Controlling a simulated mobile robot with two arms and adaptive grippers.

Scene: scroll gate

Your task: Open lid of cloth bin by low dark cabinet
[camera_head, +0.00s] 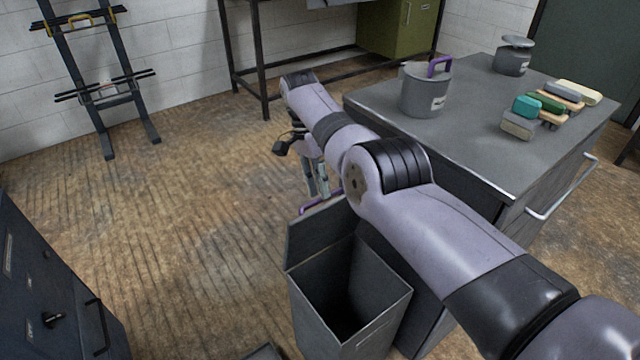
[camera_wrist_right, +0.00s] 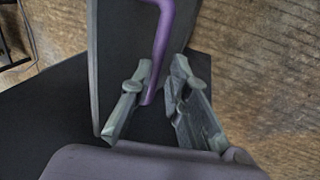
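The cloth bin is a grey open-topped box (camera_head: 350,315) at the lower middle of the head view, with a dark inside. Its flat lid (camera_head: 322,232) stands raised at the far side of the opening. A purple handle (camera_head: 320,204) shows at the lid's top edge. My right gripper (camera_head: 318,190) is beside this handle, partly hidden by my arm. In the right wrist view, the purple handle (camera_wrist_right: 160,45) reaches between the two fingers of my right gripper (camera_wrist_right: 160,88). The fingers are apart, with a gap beside the handle. My left gripper is not in view.
A dark cabinet (camera_head: 45,285) with black handles stands at the lower left. A grey worktable (camera_head: 460,150) right of the bin carries a lidded pot (camera_head: 425,92), a smaller can (camera_head: 512,60) and several coloured blocks. The wooden floor (camera_head: 190,210) left of the bin is clear.

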